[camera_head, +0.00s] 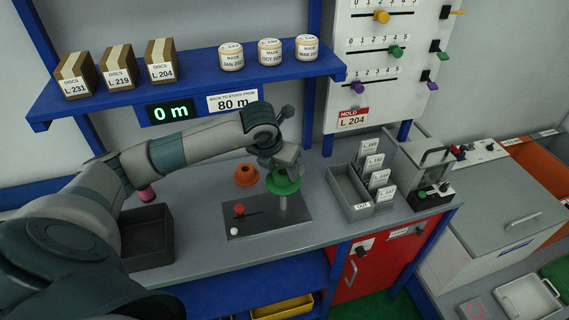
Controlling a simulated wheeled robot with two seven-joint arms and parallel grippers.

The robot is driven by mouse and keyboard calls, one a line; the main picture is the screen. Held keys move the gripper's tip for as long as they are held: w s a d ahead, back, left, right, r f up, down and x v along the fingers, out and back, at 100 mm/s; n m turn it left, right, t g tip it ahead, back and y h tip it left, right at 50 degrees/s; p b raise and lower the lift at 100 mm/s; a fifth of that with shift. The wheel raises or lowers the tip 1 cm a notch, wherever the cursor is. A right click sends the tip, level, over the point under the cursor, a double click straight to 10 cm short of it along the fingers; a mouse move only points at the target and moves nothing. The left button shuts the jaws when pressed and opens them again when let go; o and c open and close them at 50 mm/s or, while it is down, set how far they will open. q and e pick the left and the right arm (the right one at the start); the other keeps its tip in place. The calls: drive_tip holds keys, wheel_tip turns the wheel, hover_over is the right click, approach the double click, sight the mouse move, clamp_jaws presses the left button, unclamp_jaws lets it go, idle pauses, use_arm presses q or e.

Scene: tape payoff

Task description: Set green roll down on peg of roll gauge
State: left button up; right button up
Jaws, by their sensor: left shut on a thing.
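The green roll (283,185) is below my left gripper (283,170), whose arm comes in from the left. The gripper is shut on the green roll's upper part and hides some of it. The roll gauge (262,224) is a dark plate on the bench with a red knob (239,209) and a small white knob at its left. Its grey peg (283,203) shows upright just below the green roll. I cannot tell whether the roll is around the peg or just above it. My right gripper is not in view.
An orange roll (246,175) stands behind the gauge. A dark open bin (171,232) is at the left, with a pink thing (147,193) behind it, partly hidden. A grey card tray (340,186) is to the right. A blue shelf (200,81) with boxes and cans is above.

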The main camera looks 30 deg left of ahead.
use_arm(q)
drive_tip(key=b, duration=0.2)
hover_over(282, 198)
drive_tip(key=shift+f, duration=2.6)
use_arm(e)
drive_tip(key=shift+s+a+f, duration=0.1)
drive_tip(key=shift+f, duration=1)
use_arm(q)
drive_tip(key=shift+b, duration=0.55)
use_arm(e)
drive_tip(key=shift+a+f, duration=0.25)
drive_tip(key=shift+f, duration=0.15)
use_arm(q)
drive_tip(key=shift+f+b, duration=0.15)
drive_tip(key=shift+b, duration=0.3)
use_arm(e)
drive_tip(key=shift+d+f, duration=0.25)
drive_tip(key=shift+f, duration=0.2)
use_arm(q)
drive_tip(key=shift+f+b, duration=0.5)
drive_tip(key=shift+f, duration=0.05)
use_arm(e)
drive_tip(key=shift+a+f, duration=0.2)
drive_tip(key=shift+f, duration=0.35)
use_arm(q)
drive_tip(key=shift+f+b, duration=0.6)
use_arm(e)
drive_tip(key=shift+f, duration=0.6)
